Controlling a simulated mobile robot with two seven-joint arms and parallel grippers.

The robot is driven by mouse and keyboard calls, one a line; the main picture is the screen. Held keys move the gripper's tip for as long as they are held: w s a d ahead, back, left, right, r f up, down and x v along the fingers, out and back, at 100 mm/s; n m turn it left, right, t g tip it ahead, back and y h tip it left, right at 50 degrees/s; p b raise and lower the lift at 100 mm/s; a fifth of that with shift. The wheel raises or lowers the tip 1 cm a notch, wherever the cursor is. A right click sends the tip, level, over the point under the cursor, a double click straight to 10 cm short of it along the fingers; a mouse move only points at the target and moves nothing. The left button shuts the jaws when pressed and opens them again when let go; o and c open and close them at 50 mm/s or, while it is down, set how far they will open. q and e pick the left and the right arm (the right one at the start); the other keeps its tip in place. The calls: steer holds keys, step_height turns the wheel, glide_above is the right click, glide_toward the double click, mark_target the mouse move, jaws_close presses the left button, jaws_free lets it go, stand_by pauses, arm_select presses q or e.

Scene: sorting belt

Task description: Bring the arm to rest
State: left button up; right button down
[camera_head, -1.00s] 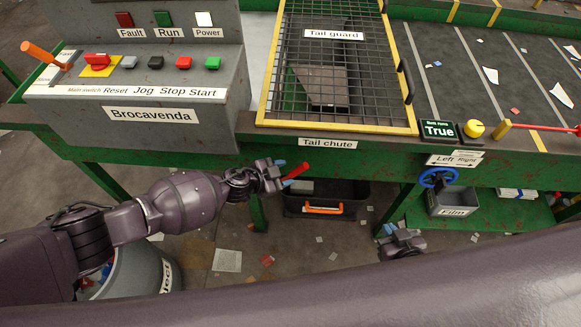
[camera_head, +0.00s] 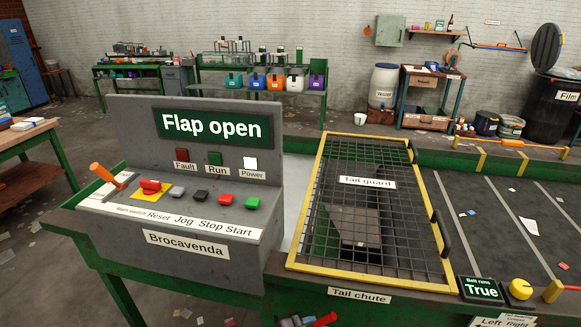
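My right gripper is out of view.
The control panel (camera_head: 190,212) reads "Flap open"; its orange lever (camera_head: 104,173) sticks up at the left. The yellow-edged tail guard (camera_head: 322,155) lies over the chute. The belt (camera_head: 500,215) is at right, with its sign (camera_head: 481,289) reading "True" and a yellow knob (camera_head: 520,289).

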arm_select(q)
steer(key=s+a+n+t+y, duration=0.1)
steer(key=s+a+n+y, duration=0.3)
steer(key=a, duration=0.7)
steer(key=s+a+r+n+t+y+b, duration=0.1)
steer(key=s+a+n+t+y, duration=0.1)
steer(key=s+a+n, duration=0.3)
steer(key=s+a+r+n+t+y+b, duration=0.1)
steer(key=s+a+n+y, duration=0.4)
steer(key=a, duration=1.2)
steer(key=s+t, duration=0.1)
steer(key=s, duration=0.3)
steer(key=shift+a+y, duration=0.25)
steer(key=shift+y, duration=0.05)
steer(key=shift+c, duration=0.4)
